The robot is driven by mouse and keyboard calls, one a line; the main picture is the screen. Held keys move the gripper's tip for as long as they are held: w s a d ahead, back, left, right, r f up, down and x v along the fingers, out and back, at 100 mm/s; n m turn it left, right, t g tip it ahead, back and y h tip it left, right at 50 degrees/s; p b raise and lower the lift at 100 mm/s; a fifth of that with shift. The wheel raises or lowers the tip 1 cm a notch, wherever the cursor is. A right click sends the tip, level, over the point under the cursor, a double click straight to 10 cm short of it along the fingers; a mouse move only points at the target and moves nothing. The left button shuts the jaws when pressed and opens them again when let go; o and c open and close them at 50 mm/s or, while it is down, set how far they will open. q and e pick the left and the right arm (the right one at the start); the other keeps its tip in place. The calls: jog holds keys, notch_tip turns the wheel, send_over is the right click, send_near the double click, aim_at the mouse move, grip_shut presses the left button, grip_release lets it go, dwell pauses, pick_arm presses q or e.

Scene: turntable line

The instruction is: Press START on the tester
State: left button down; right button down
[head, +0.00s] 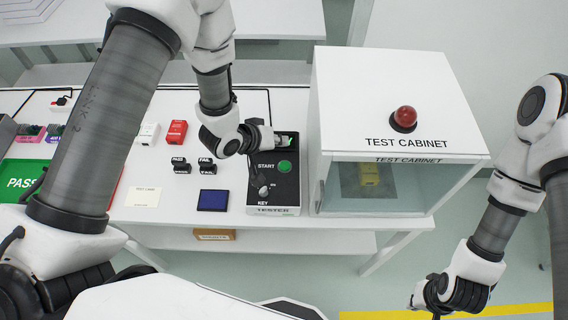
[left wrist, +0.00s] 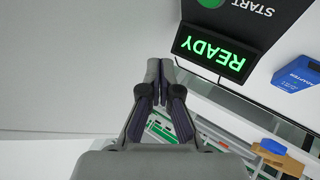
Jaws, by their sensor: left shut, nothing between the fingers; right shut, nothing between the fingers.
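The black tester (head: 288,207) stands on the table left of the test cabinet. Its round green START button (head: 285,167) is in plain view; in the left wrist view the button (left wrist: 212,3) is cut by the top edge. The tester's screen (left wrist: 214,55) reads READY in green. My left gripper (head: 276,138) is shut and empty, above the tester's far end by the screen, apart from the button. Its closed fingers (left wrist: 160,66) show left of the screen in the wrist view. My right gripper (head: 437,306) is shut and empty, low at the right, away from the table.
The white test cabinet (head: 327,110) with a red lamp (head: 404,117) stands right beside the tester. A key (head: 263,190) sits on the tester. A dark blue pad (head: 213,200), small black labelled blocks (head: 206,166) and a red box (head: 177,132) lie left of it.

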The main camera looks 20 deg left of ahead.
aim_at(283, 166)
pick_arm(q)
jog(key=f+b, duration=0.1)
jog(key=w+f, duration=0.1)
jog(key=d+f+b, duration=0.1)
jog(key=shift+w+f+b, duration=0.15)
jog(key=shift+f+b, duration=0.2)
jog(key=shift+f, duration=0.05)
jog(key=f+b, duration=0.2)
jog(key=f, duration=0.1)
jog(key=f+b, duration=0.1)
jog(key=shift+s+a+f+b, duration=0.15)
jog(key=shift+s+a+b, duration=0.15)
jog(key=shift+s+b, duration=0.05)
jog(key=shift+w+d+f, duration=0.15)
jog(key=shift+w+f, duration=0.05)
jog(key=shift+f, duration=0.3)
jog(key=shift+s+r, duration=0.1)
jog(key=shift+s, duration=0.05)
jog(key=shift+f, duration=0.2)
jog(key=shift+f+b, duration=0.3)
jog(key=shift+b, duration=0.1)
